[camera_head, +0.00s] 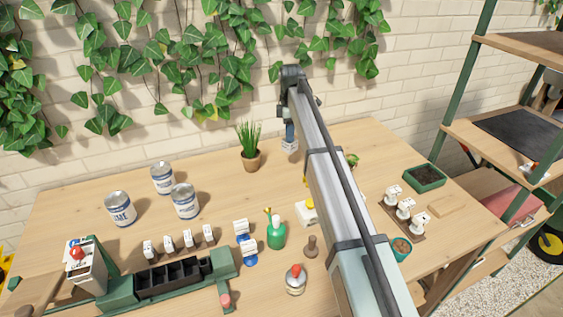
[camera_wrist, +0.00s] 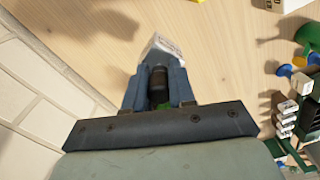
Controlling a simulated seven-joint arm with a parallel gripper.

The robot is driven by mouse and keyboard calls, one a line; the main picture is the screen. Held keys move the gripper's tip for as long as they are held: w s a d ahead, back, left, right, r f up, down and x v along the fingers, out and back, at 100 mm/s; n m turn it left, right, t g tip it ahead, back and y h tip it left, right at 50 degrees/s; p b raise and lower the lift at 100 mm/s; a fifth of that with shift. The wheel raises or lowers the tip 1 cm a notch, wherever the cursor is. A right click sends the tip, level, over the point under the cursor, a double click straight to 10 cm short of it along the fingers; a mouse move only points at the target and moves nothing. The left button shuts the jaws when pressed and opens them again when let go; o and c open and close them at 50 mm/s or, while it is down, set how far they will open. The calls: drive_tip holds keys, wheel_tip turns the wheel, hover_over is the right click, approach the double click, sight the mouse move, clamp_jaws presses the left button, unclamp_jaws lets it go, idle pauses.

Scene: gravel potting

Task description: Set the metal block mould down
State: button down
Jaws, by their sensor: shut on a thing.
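The metal block mould (camera_wrist: 163,47) is a pale grey block with a dark upright grip, seen just beyond my fingers in the wrist view. My gripper (camera_wrist: 160,78) is shut on that dark grip. In the head view the mould (camera_head: 290,146) hangs under my gripper (camera_head: 290,130), over the back of the wooden table (camera_head: 330,140), right of the potted grass. I cannot tell whether its underside touches the table. My fingers partly hide the mould in the wrist view.
A potted grass plant (camera_head: 251,158) stands left of the mould. White cans (camera_head: 185,201), a green bottle (camera_head: 276,233) and a black cell tray (camera_head: 172,281) are further forward. A brick wall (camera_head: 220,95) closes the back. Bare table surrounds the mould.

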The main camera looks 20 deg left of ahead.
drive_tip(key=w+a+m, duration=0.2)
drive_tip(key=w+a, duration=0.2)
drive_tip(key=a, duration=0.1)
drive_tip(key=shift+d+f+m, duration=0.1)
drive_tip(key=shift+f+m, duration=0.6)
drive_tip(key=shift+f, duration=1.65)
drive_tip(key=shift+f+m, duration=0.7)
drive_tip(key=shift+f, duration=1.65)
drive_tip(key=shift+f, duration=0.1)
drive_tip(key=c, duration=0.9)
unclamp_jaws()
drive_tip(key=shift+c, duration=0.2)
wheel_tip(320, 180, up, 12)
